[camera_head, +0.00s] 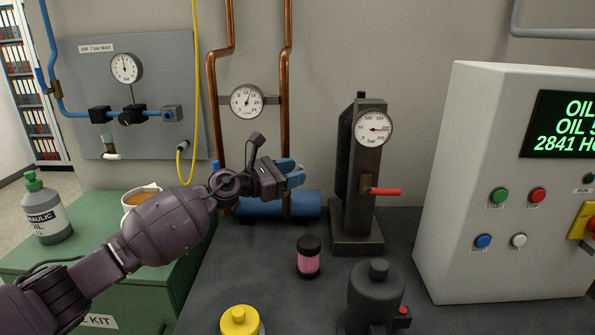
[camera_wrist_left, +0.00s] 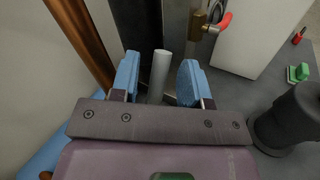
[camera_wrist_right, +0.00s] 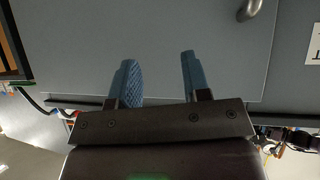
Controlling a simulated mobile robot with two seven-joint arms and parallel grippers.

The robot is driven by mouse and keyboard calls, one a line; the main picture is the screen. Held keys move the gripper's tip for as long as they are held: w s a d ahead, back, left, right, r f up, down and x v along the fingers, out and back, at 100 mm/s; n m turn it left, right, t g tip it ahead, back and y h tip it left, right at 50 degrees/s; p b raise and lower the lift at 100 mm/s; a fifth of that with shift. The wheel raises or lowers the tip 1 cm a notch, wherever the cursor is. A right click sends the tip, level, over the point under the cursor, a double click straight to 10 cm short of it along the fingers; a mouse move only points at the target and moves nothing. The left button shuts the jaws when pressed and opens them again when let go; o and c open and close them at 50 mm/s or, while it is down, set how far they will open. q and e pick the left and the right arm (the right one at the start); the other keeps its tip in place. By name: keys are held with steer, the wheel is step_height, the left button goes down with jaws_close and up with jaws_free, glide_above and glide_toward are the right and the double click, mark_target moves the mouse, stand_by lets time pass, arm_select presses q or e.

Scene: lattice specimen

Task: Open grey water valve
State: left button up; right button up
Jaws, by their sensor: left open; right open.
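A pale grey bar (camera_wrist_left: 159,72), which looks like the grey valve's lever, stands between the fingers of my left gripper (camera_wrist_left: 158,78) in the left wrist view. Gaps show on both sides of it. In the head view my left gripper (camera_head: 292,174) is open in front of the right copper pipe (camera_head: 286,110), above the blue cylinder (camera_head: 300,203). The valve body is hidden behind the gripper there. My right gripper (camera_wrist_right: 155,80) is open and empty, facing a plain grey panel (camera_wrist_right: 150,35); it is outside the head view.
Right of the left gripper stands a dark gauge column (camera_head: 360,220) with a red lever (camera_head: 385,192). A pink jar (camera_head: 308,258), a dark grey canister (camera_head: 376,295) and a yellow-topped item (camera_head: 240,322) stand on the bench. A white control cabinet (camera_head: 470,200) is at right.

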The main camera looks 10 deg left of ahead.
arm_select(q)
steer(key=shift+x, duration=0.8)
jaws_close()
